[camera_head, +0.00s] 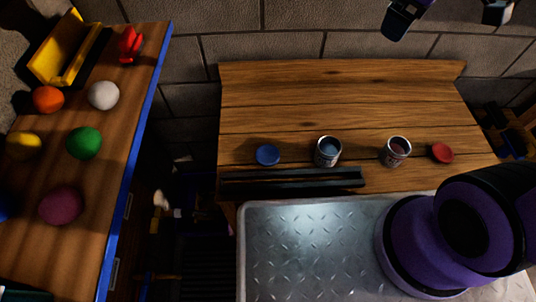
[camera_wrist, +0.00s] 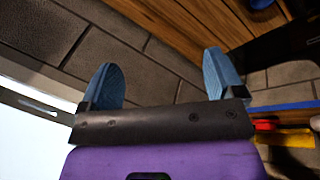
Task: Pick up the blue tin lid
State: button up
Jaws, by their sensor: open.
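The blue tin lid (camera_head: 267,154) is a small round disc lying flat on the wooden bench, left of the tins. A blue round thing at the top edge of the wrist view (camera_wrist: 262,3), partly cut off, looks like the same lid. My gripper (camera_wrist: 159,72) has its two blue fingers wide apart with nothing between them. It is away from the lid, and parts of it seem to show at the top edge of the head view.
An open tin with blue-grey contents (camera_head: 327,151), another tin (camera_head: 396,151) and a red lid (camera_head: 443,153) stand in a row on the bench (camera_head: 340,90). A black rail (camera_head: 290,180) lies in front. Coloured balls lie on the left table (camera_head: 115,140).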

jog(key=w+a+f+n, duration=0.4)
jog(key=a+f+n, duration=0.3)
jog(key=f, duration=0.2)
jog(key=n+g+y, duration=0.1)
jog(key=n+g, duration=0.3)
jog(key=n, duration=0.9)
send_over(267, 155)
notch_tip(267, 155, down, 22)
jog(key=r, duration=0.1)
jog(key=f, duration=0.4)
jog(key=shift+s+a+f, duration=0.1)
jog(key=shift+s+f, duration=0.2)
jog(key=shift+s, duration=0.05)
jog(key=shift+w+f, duration=0.2)
jog(key=shift+f, duration=1.45)
jog(key=shift+w+f, duration=0.15)
jog(key=shift+f, duration=1.45)
jog(key=shift+c, duration=0.2)
jog(key=c, duration=0.6)
